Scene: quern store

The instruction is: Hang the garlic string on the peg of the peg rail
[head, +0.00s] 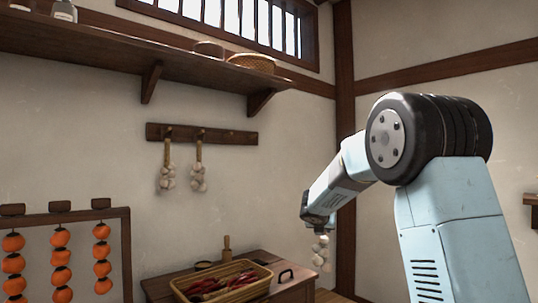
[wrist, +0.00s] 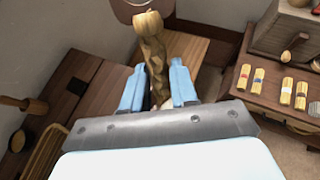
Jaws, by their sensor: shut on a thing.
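The peg rail (head: 225,137) is a dark wooden board on the far wall in the head view. Two garlic strings (head: 168,178) (head: 198,178) hang from its left and middle parts. The right part of the rail looks bare. My gripper (head: 318,222) is to the right of the rail and lower, apart from it. It is shut on a garlic string (head: 321,253), whose pale bulbs hang below it. In the wrist view, the braided straw stem (wrist: 155,65) stands between the two blue fingers of my gripper (wrist: 156,85). The bulbs are mostly hidden there.
A long shelf (head: 140,60) with brackets projects above the rail. Below, a wooden chest (head: 285,268) carries a basket (head: 265,277) of red peppers. A rack (head: 125,250) with orange fruit strings stands left. The wrist view shows a side table (wrist: 262,100) with small bundles.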

